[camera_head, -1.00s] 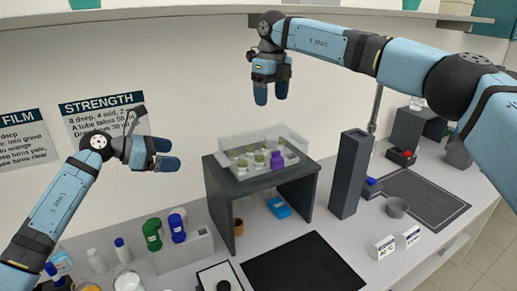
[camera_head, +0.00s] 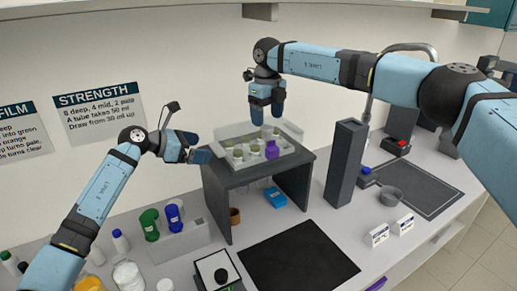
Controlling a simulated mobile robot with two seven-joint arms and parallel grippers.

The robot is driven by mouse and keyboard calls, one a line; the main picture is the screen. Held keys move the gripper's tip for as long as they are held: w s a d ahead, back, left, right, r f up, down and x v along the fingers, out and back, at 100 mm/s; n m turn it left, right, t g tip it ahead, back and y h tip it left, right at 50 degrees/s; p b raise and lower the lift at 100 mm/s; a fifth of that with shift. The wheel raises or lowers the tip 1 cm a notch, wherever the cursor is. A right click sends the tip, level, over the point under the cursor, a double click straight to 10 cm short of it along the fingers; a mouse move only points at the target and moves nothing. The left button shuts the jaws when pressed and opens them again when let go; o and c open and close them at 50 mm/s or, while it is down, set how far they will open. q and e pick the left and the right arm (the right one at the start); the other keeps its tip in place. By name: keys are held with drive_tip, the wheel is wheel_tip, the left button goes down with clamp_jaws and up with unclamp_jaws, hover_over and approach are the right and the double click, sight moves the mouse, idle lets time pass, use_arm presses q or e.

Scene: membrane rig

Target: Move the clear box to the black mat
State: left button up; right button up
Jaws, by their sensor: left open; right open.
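The clear box (camera_head: 235,164) sits on top of a dark grey stand. It holds several small jars and a purple bottle (camera_head: 271,149). A black mat (camera_head: 298,250) lies bare on the bench in front of the stand; another dark mat (camera_head: 426,184) with an outlined border lies at the right. My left gripper (camera_head: 206,153) is open at the left end of the box, pointing right; I cannot tell whether it touches. My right gripper (camera_head: 267,116) is open and points down over the back of the box, partly hiding its far side.
The dark stand (camera_head: 218,206) has a blue item (camera_head: 275,197) and a brown cup (camera_head: 234,215) beneath it. A tall dark column (camera_head: 346,163) stands to its right. A bottle rack (camera_head: 182,240), a white device (camera_head: 217,270) and small label cards (camera_head: 377,235) border the black mat.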

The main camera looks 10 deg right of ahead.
sight(267, 127)
use_arm(q)
drive_tip(key=x, duration=0.3)
drive_tip(key=shift+w+d+f, duration=0.15)
drive_tip(key=shift+d, duration=0.15)
use_arm(e)
wheel_tip(267, 127, down, 4)
drive_tip(key=shift+w+r, duration=0.1)
use_arm(q)
drive_tip(key=shift+d+f, duration=0.1)
drive_tip(key=shift+d, duration=0.25)
use_arm(e)
drive_tip(key=shift+f, duration=0.35)
use_arm(q)
drive_tip(key=c, duration=1)
use_arm(e)
drive_tip(key=c, duration=1)
use_arm(q)
drive_tip(key=shift+w, duration=0.1)
use_arm(e)
drive_tip(key=shift+c, duration=1.3)
